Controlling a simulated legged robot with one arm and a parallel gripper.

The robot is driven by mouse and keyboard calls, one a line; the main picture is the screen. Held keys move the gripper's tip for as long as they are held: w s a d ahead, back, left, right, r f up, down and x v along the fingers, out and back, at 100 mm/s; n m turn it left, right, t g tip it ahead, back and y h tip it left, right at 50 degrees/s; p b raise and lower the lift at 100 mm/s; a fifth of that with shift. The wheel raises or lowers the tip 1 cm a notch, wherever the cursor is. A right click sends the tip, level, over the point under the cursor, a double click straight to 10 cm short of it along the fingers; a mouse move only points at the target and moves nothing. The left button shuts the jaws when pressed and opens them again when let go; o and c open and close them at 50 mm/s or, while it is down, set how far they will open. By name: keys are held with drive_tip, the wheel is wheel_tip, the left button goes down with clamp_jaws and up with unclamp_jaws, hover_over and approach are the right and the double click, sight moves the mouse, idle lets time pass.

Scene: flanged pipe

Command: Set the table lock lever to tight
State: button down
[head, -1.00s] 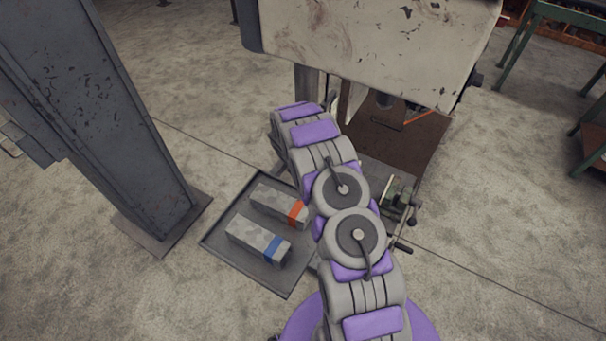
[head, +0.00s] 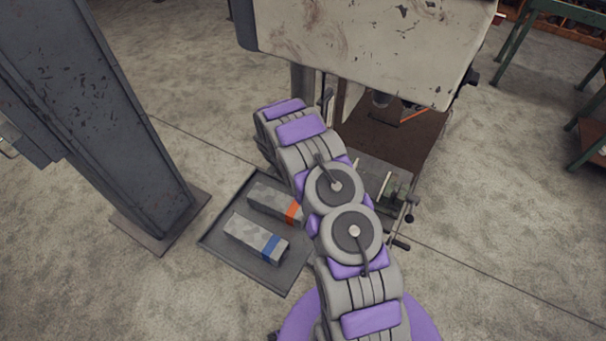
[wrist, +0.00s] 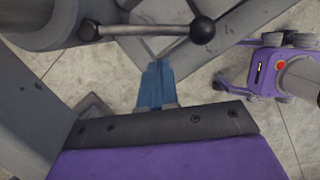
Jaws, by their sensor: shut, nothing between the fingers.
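In the wrist view a grey metal bar with a round black knob (wrist: 202,30) at its right end, apparently the table lock lever (wrist: 145,30), lies across the top. Its left end meets another dark knob-like end beside a grey round part. My gripper (wrist: 155,75) shows blue fingers closed together, empty, just below the bar; I cannot tell whether they touch it. My gripper is hidden there behind my arm.
The machine's large worn head (head: 370,45) overhangs the brown table (head: 400,140) and a vise (head: 392,190). A floor tray (head: 285,285) holds two grey blocks, banded orange (head: 293,212) and blue (head: 272,248). A steel post (head: 100,110) stands left.

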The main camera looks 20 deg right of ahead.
drive_tip(key=v, duration=1)
drive_tip(key=shift+p, duration=0.35)
drive_tip(key=shift+a+r, duration=0.1)
drive_tip(key=s+a+r+m+g+b, duration=0.15)
drive_tip(key=s+r+m+b, duration=0.25)
drive_tip(key=s+r+m, duration=1)
drive_tip(key=s+a+r+m+y+b, duration=0.1)
drive_tip(key=s+a+r+m, duration=0.1)
drive_tip(key=s, duration=0.7)
drive_tip(key=s+a+r+m+y+b, duration=0.1)
drive_tip(key=s+a+r, duration=0.2)
drive_tip(key=s, duration=0.7)
drive_tip(key=s+a+r+m+y+b, duration=0.1)
drive_tip(key=s+r, duration=0.4)
drive_tip(key=s, duration=0.5)
drive_tip(key=a+m, duration=0.1)
drive_tip(key=a, duration=0.1)
drive_tip(key=shift+s+a+r+m+g+b, duration=0.2)
drive_tip(key=shift+a+r+m+g+b, duration=0.1)
drive_tip(key=shift+a+r+g, duration=0.05)
